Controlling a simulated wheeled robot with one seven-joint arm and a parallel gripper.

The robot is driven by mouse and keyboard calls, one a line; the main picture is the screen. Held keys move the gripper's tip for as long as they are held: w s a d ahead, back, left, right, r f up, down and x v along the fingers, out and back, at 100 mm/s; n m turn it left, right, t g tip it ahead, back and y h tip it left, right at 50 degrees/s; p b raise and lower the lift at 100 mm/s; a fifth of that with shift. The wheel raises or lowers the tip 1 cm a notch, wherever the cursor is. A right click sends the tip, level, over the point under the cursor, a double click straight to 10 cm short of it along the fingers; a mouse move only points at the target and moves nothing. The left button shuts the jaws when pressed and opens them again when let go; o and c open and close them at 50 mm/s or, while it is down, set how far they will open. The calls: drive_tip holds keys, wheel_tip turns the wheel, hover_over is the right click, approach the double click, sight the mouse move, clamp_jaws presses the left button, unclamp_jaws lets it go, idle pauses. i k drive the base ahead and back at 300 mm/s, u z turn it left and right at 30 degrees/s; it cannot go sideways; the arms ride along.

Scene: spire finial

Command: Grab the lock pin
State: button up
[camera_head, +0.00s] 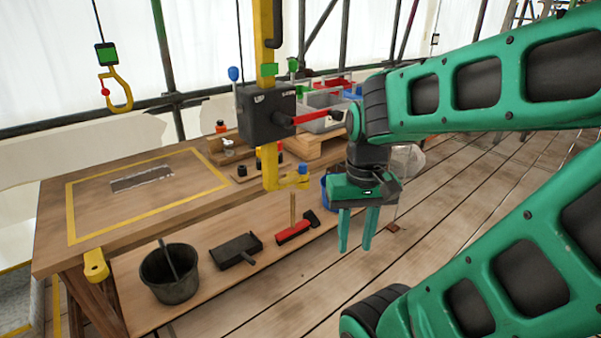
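My gripper (357,229) hangs fingers-down at right of centre, in front of the workbench. Its two green fingers are apart with nothing between them. I cannot clearly make out a lock pin. A yellow post (270,165) carries a black box (266,112) with a red lever (310,117) pointing right, close to my wrist. A small blue-tipped part (303,169) sits at the post's lower bracket, left of and above my fingers. I cannot tell whether either is the pin.
The wooden workbench (52,215) has a yellow-taped rectangle and small parts at its right end. A black bucket (170,274), a dustpan (236,250) and a red brush (296,230) are on the lower shelf. A yellow hook (121,92) hangs at left. Plank floor at right is mostly clear.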

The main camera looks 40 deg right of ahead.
sight(302, 167)
drive_tip(key=k, duration=1.2)
drive_tip(key=z, duration=0.65)
drive_tip(key=i, duration=1.45)
drive_tip(key=u, duration=0.05)
